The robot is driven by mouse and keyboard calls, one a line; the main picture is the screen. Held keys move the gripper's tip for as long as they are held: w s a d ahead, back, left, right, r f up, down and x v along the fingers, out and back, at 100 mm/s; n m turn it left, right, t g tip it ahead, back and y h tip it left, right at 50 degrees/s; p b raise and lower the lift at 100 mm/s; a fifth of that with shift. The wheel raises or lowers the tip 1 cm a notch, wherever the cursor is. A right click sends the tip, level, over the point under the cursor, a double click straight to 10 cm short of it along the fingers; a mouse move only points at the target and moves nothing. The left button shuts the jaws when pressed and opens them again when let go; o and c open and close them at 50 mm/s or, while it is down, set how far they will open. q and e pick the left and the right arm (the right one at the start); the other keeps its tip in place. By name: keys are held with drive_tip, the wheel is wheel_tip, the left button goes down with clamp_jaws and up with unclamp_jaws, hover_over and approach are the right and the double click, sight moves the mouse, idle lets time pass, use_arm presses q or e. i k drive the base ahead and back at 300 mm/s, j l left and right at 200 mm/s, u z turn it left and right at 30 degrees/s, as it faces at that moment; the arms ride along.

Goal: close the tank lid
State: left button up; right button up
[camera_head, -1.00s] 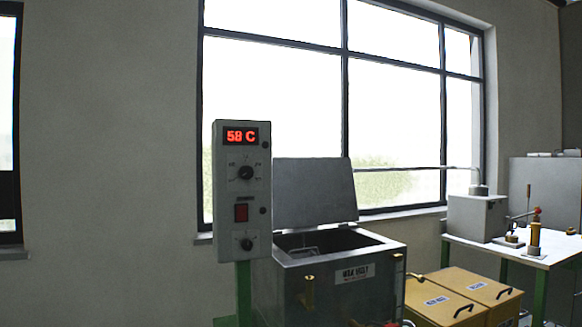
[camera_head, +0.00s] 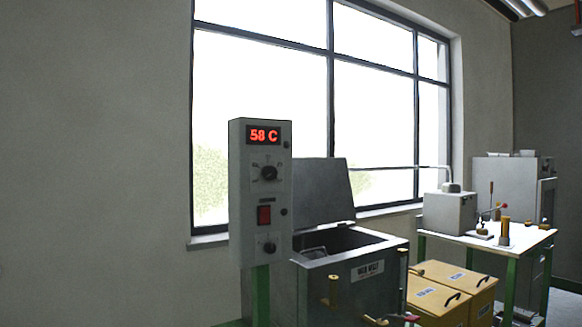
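The grey metal tank (camera_head: 335,290) stands at the lower middle of the head view, with a labelled front and a brass tap. Its lid (camera_head: 322,192) stands up, tilted slightly back at the rear edge, so the tank is open. The dark inside of the tank shows, with a small metal piece in it. A control box (camera_head: 261,190) reading 58 C stands on a green post at the tank's left and covers part of it. Neither of my grippers is in view.
Yellow boxes (camera_head: 440,300) with black handles stand on the floor right of the tank. Beyond them a white table (camera_head: 520,240) on green legs carries a grey machine (camera_head: 450,212) and small tools. A grey cabinet (camera_head: 500,172) stands behind. The wall side at left is clear.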

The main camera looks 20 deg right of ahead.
sight(322, 193)
drive_tip(key=i+j+z, duration=0.1)
drive_tip(key=j, duration=0.2)
drive_tip(key=i+j, duration=0.2)
drive_tip(key=i+j+z, duration=0.15)
drive_tip(key=j, duration=0.2)
drive_tip(key=i+j+z, duration=0.1)
drive_tip(key=i+j, duration=0.4)
drive_tip(key=i+j+z, duration=0.15)
drive_tip(key=i+j, duration=0.3)
drive_tip(key=i+j+z, duration=0.1)
drive_tip(key=i+j, duration=0.3)
drive_tip(key=j, duration=0.25)
